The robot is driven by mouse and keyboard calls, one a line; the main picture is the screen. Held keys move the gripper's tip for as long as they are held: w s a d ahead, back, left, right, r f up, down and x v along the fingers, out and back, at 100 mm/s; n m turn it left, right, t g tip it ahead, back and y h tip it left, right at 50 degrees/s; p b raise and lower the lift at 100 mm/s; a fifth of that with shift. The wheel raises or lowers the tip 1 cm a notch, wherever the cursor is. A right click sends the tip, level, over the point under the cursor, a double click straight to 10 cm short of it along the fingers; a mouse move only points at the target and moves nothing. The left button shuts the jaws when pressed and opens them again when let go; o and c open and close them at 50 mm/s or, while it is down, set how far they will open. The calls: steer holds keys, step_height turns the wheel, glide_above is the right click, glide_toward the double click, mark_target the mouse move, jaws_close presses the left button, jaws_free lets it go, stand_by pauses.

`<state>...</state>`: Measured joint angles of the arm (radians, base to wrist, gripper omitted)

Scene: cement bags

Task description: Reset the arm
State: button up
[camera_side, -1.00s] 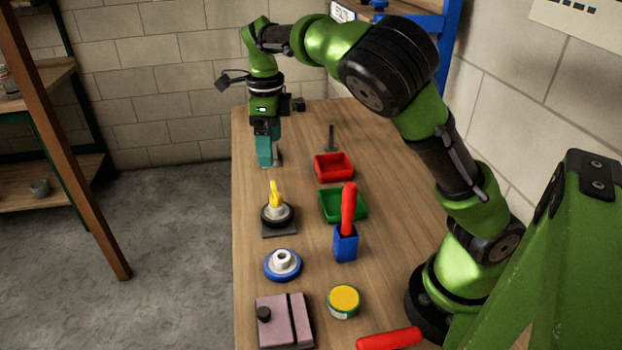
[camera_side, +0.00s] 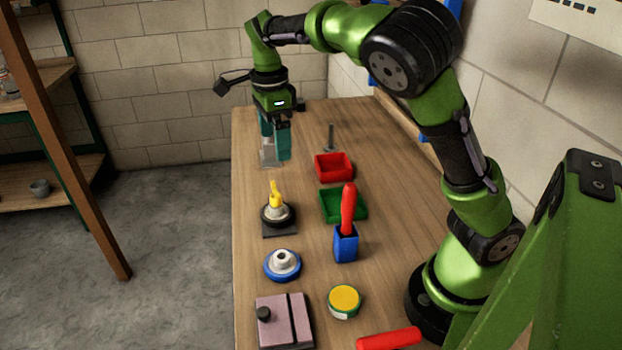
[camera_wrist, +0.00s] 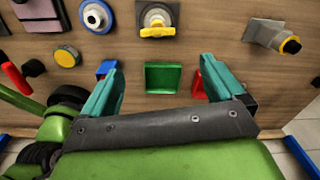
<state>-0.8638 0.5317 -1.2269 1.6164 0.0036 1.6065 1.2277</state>
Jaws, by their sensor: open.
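My gripper (camera_side: 274,154), with teal fingers, is open and empty above the far part of the wooden table (camera_side: 300,290). It points down, left of the red tray (camera_side: 334,180). A grey block (camera_side: 267,155) shows beside and partly behind the fingers. In the wrist view both fingers stand wide apart around my gripper's (camera_wrist: 158,64) empty gap. There the grey block (camera_wrist: 265,33), with a yellow ring and black tip, lies to the right, clear of the fingers.
Nearer stand a green tray (camera_side: 328,208), a blue holder (camera_side: 345,247) with a red-handled tool (camera_side: 348,205), a yellow-handled part (camera_side: 276,213), a blue-rimmed disc (camera_side: 282,272), a pink block (camera_side: 282,328) and a yellow-lidded tin (camera_side: 344,300). A thin post (camera_side: 331,138) stands behind the red tray.

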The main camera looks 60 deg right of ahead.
steer(key=s+a+f+n+t+y, duration=0.1)
steer(key=s+a+f+n+y, duration=0.15)
steer(key=s+n, duration=0.65)
steer(key=s+a+r+n+t, duration=0.2)
steer(key=s+r+n+t, duration=0.4)
steer(key=n, duration=0.5)
steer(key=s, duration=0.2)
steer(key=shift+s+r, duration=0.15)
steer(key=shift+s, duration=0.2)
steer(key=shift+a, duration=0.1)
